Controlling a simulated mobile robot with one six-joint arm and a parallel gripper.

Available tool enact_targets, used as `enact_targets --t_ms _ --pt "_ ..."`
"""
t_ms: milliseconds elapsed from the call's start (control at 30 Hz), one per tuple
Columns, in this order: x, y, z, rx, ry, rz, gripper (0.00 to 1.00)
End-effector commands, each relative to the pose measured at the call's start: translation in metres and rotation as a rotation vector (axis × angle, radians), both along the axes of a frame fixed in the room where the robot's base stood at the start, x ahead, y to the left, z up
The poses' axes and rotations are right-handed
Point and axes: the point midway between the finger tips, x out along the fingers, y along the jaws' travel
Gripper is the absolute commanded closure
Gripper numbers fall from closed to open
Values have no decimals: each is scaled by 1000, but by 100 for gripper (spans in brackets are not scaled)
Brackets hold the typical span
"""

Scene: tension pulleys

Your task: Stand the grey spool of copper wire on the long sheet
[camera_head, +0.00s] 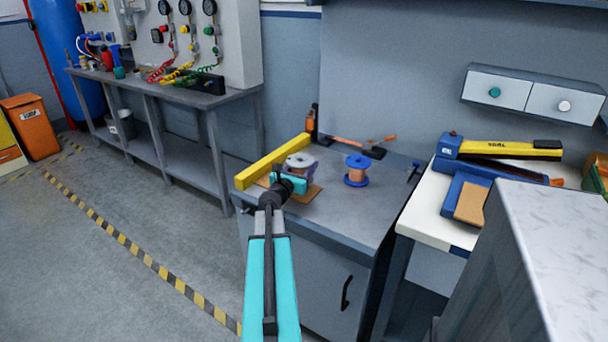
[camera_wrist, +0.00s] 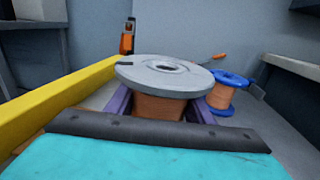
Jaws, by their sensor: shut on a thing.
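The grey spool of copper wire (camera_head: 300,160) is upright above or on the brown sheet, at the left of the grey bench top. In the wrist view the grey spool (camera_wrist: 165,76) shows its round flange on top and copper wire below. My gripper (camera_head: 292,178) is shut on it, with a purple finger on each side of the winding. The brown sheet (camera_head: 306,194) lies flat under my gripper, mostly covered by it. The spool's lower flange is hidden, so I cannot tell whether it touches the sheet.
A blue spool of copper wire (camera_head: 357,171) stands to the right of the grey one. A long yellow bar (camera_head: 273,162) lies along the left side. An orange-handled tool (camera_head: 350,142) lies at the back. Bare bench top (camera_head: 365,215) is at the front right.

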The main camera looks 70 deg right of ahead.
Motion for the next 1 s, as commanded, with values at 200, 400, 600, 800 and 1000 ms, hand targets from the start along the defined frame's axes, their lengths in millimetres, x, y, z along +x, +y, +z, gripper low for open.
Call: enact_targets --t_ms 200,400,600,800,1000 --pt "0 0 -17 -1 2 -1 98" --pt "0 0 -32 -2 1 -1 98" --pt "0 0 -33 -2 0 -1 98" --pt "0 0 -35 -2 0 -1 98" --pt "0 0 -37 0 0 0 34"
